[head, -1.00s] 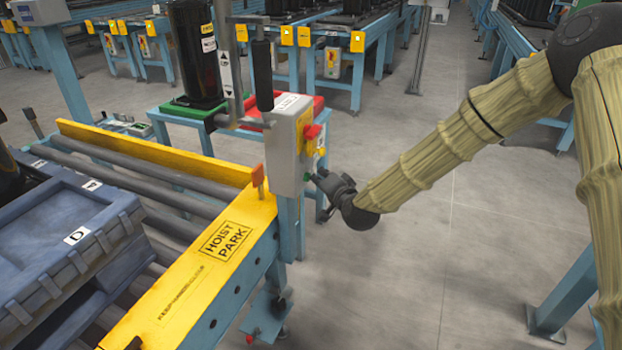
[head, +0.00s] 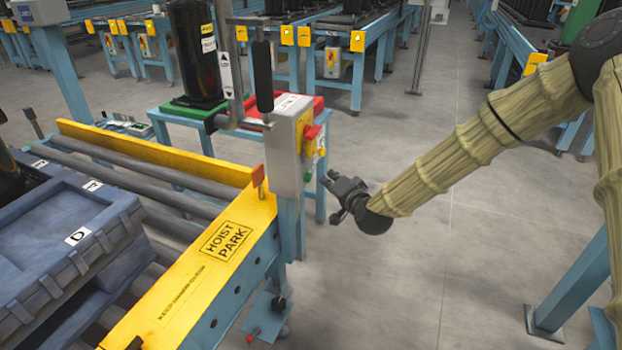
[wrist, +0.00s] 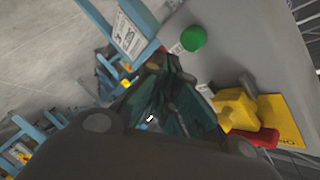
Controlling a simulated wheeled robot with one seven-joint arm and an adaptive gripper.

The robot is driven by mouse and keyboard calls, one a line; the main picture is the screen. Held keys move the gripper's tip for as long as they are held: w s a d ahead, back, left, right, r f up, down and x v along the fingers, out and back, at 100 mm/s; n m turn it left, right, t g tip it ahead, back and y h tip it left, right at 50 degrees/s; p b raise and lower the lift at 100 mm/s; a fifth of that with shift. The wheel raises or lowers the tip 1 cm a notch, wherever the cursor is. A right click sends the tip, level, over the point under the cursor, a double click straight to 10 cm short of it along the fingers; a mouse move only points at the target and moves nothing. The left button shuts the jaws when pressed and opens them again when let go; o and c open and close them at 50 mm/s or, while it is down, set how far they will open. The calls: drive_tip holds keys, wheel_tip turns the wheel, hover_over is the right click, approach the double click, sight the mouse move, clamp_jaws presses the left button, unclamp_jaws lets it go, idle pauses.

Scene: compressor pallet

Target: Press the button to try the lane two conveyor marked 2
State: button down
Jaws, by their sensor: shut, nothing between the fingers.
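A grey control box (head: 284,150) stands on a blue post at the corner of the yellow-edged roller conveyor (head: 215,245). On its right face are a red switch on a yellow block (head: 309,133) and a low green button (head: 307,177). In the wrist view the green button (wrist: 194,39) is round, with a small white label (wrist: 177,48) beside it; I cannot read a 2 on it. My gripper (head: 328,180) is shut and empty, just right of the green button and apart from it. Its dark fingers (wrist: 160,68) also show in the wrist view.
A blue crate (head: 60,240) sits on the rollers at the left. A black cylinder (head: 195,55) stands on a green base behind the box. A black-gripped handle (head: 262,75) rises beside the box. Open grey floor (head: 400,280) lies to the right.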

drive_tip(key=d, duration=0.1)
drive_tip(key=s+d, duration=0.1)
drive_tip(key=d, duration=0.1)
drive_tip(key=shift+d, duration=0.2)
idle(0.6)
drive_tip(key=s+d+f+n+g+h, duration=0.1)
drive_tip(key=s+d+f+g, duration=0.15)
drive_tip(key=s+f, duration=0.65)
drive_tip(key=s+d+f+n+g+h, duration=0.1)
drive_tip(key=s+d+f+g, duration=0.15)
drive_tip(key=s+f, duration=0.6)
drive_tip(key=s+d+f+n+g+h, duration=0.1)
drive_tip(key=s+d+f+g+h, duration=0.2)
drive_tip(key=s+f, duration=0.6)
drive_tip(key=s+d+f+n+g, duration=0.1)
drive_tip(key=s+d+f+g, duration=0.2)
drive_tip(key=s+d+f, duration=0.65)
drive_tip(key=s+d+n+g+h, duration=0.2)
drive_tip(key=s+d+g, duration=0.1)
drive_tip(key=s, duration=1.2)
wheel_tip(320, 180, up, 22)
drive_tip(key=p, duration=2.1)
drive_tip(key=shift+s+f, duration=0.15)
drive_tip(key=shift+f, duration=0.05)
